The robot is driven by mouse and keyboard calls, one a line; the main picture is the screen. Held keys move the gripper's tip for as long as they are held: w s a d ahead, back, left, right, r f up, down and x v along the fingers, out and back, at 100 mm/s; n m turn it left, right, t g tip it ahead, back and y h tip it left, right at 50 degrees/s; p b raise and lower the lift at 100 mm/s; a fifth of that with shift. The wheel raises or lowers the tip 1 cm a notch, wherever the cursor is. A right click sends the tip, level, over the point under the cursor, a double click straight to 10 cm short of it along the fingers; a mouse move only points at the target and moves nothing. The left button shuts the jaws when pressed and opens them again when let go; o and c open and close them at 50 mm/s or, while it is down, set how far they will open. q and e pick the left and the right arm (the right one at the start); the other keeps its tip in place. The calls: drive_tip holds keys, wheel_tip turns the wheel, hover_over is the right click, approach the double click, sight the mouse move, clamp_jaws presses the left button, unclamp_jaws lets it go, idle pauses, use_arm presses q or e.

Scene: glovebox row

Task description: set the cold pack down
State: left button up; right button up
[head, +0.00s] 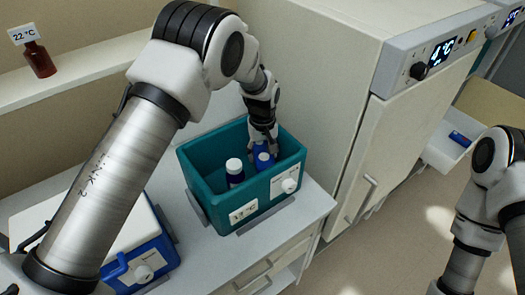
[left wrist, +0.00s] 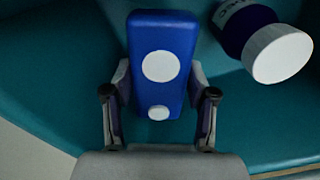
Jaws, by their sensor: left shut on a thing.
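The cold pack is a blue block with white round spots. In the left wrist view the cold pack (left wrist: 160,35) stands between the two fingers of my left gripper (left wrist: 160,108), which is shut on it. In the head view my left gripper (head: 263,140) reaches down into a teal box, with the blue cold pack (head: 264,160) low between its fingers. I cannot tell whether the pack touches the box floor.
The teal box (head: 219,207) with a temperature label also holds a dark blue bottle (head: 235,174) with a white cap, close beside the pack. A blue-and-white cooler (head: 150,262) stands left. A cabinet (head: 325,75) reading 4 °C is behind. A brown bottle (head: 39,60) stands on a ledge.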

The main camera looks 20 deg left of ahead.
sight(263, 153)
use_arm(q)
drive_tip(key=shift+s+f, duration=0.1)
drive_tip(key=shift+f, duration=0.1)
drive_tip(key=shift+f, duration=0.35)
drive_tip(key=o, duration=1)
drive_tip(key=shift+r, duration=0.2)
wheel_tip(263, 153, up, 13)
drive_tip(key=b, duration=0.3)
drive_tip(key=shift+b, duration=0.35)
